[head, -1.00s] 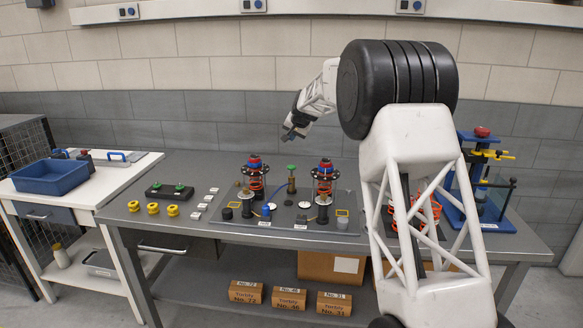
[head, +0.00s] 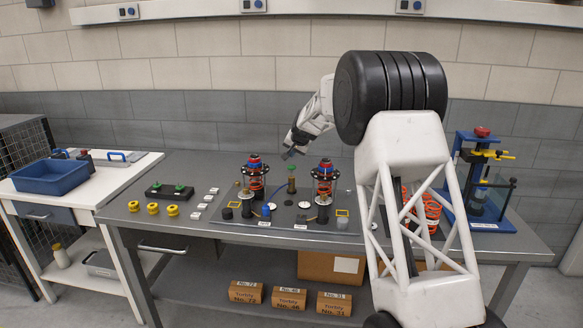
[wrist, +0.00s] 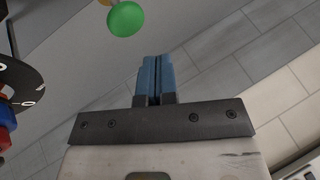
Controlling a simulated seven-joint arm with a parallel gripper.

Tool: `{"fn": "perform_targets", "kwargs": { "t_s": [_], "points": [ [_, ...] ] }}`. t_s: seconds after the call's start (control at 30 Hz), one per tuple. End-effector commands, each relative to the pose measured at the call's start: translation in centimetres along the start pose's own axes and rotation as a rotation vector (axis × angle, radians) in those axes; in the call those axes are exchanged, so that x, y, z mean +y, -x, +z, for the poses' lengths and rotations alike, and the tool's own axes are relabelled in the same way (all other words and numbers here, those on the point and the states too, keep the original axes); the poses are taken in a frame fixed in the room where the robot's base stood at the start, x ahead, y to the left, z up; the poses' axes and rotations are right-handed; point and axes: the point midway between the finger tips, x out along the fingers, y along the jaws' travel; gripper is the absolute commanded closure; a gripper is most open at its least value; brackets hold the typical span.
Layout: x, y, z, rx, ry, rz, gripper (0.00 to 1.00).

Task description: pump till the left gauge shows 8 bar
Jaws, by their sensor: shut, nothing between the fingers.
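The pump's green knob (head: 291,168) tops a brass-coloured post between two spring towers on the grey fixture plate. The knob also shows at the top of the wrist view (wrist: 125,19). My gripper (head: 288,154) is just above the knob in the head view and apart from it in the wrist view. Its blue fingers (wrist: 157,72) are shut and empty. The left tower (head: 254,178) and right tower (head: 323,182) have red-and-blue tops and orange springs. Small pale round faces, perhaps gauges, show low by the left tower (head: 246,194) and right tower (head: 323,200); their readings are too small to tell.
A blue press (head: 481,185) stands right, partly behind my arm. A dark disc edge (wrist: 18,82) is at the wrist view's left.

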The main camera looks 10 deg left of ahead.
Motion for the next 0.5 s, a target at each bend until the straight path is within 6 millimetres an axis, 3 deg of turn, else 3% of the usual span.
{"fn": "perform_targets", "kwargs": {
  "t_s": [0.5],
  "points": [
    [0.8,-1.5,0.8,0.000,0.000,0.000,1.00]
  ]
}}
